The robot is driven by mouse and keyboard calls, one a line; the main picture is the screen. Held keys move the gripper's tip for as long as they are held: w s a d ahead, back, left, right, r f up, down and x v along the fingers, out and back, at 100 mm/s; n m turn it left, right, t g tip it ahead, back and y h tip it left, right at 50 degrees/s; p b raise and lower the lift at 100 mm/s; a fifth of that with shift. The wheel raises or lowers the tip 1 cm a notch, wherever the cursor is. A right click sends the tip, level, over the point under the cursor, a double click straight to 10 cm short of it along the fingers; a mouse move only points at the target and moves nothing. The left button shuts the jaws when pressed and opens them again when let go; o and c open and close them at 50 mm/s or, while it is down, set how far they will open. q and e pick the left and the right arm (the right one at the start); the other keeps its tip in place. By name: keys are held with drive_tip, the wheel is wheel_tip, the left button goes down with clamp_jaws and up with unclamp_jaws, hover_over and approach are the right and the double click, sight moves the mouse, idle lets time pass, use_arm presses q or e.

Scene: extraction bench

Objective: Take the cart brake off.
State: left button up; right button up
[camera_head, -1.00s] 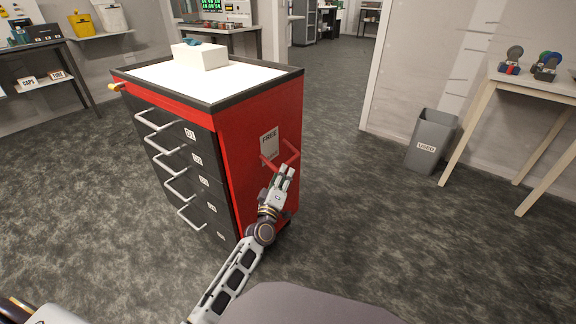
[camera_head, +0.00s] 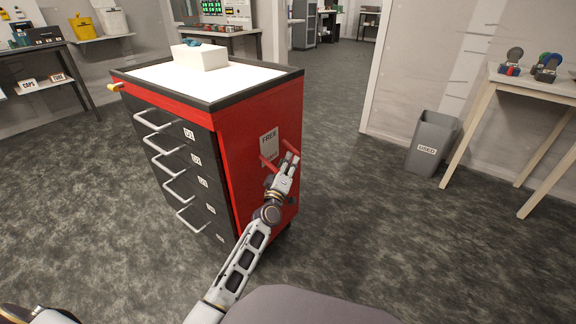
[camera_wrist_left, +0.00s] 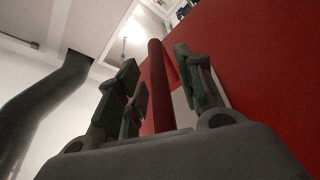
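The cart (camera_head: 234,135) is red with dark drawers on its left side and a white top with a dark rim. On its red side is a pale plate (camera_head: 269,141) marked FREE; its lower part is hidden behind a red bar (camera_head: 268,164) and my gripper. My left gripper (camera_head: 289,161) is at this bar, its fingers pointing up. In the left wrist view the red bar (camera_wrist_left: 160,85) stands between the spread fingers, with gaps showing; the gripper is not closed on it. I cannot tell whether it touches. My right gripper is not in view.
A white box (camera_head: 200,56) stands on the cart. A grey bin (camera_head: 431,142) and a pale table (camera_head: 536,86) stand on the right. Shelves line the left wall. The floor (camera_head: 340,210) right of the cart is clear.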

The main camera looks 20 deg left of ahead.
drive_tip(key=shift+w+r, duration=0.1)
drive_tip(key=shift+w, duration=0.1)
use_arm(q)
drive_tip(key=shift+c, duration=0.9)
clamp_jaws()
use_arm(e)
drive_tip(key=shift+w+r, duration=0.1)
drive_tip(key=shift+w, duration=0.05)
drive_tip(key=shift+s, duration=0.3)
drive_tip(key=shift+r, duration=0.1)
